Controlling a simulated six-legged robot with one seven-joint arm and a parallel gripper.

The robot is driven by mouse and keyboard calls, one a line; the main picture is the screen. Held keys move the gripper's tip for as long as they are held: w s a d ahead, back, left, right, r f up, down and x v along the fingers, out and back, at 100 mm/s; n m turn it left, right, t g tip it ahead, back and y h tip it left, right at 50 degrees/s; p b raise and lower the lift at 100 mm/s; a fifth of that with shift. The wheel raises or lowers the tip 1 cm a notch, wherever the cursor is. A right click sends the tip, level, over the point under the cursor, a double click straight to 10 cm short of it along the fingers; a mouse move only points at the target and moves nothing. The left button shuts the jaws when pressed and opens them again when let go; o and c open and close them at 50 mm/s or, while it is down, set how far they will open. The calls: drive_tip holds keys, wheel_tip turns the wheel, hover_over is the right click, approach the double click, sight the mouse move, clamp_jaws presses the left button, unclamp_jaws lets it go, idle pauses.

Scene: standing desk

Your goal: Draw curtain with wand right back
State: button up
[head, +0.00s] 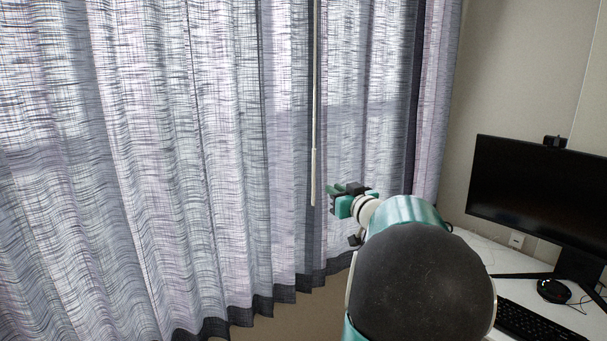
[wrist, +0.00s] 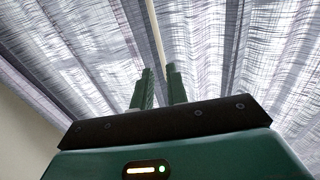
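The curtain (head: 230,130) is sheer, grey-white and hangs in folds across most of the head view. A thin pale wand (head: 314,165) hangs in front of it, with a thicker handle at its lower end. My gripper (head: 332,190) is close to the right of the handle's lower part in the head view, with a small gap between them. In the wrist view the green fingers of my gripper (wrist: 160,88) are apart, and the wand (wrist: 155,30) lines up with the gap between them, beyond the tips. Nothing is visibly held. The curtain also fills the wrist view (wrist: 240,50).
A desk (head: 515,262) stands at the right with a black monitor (head: 545,190), a keyboard (head: 535,322) and a small round black device (head: 553,291) on it. A beige wall (head: 510,70) is behind. Dark hem of the curtain hangs above the floor.

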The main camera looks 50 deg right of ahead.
sight(314, 175)
drive_tip(key=x, duration=1.3)
drive_tip(key=shift+r, duration=0.1)
clamp_jaws()
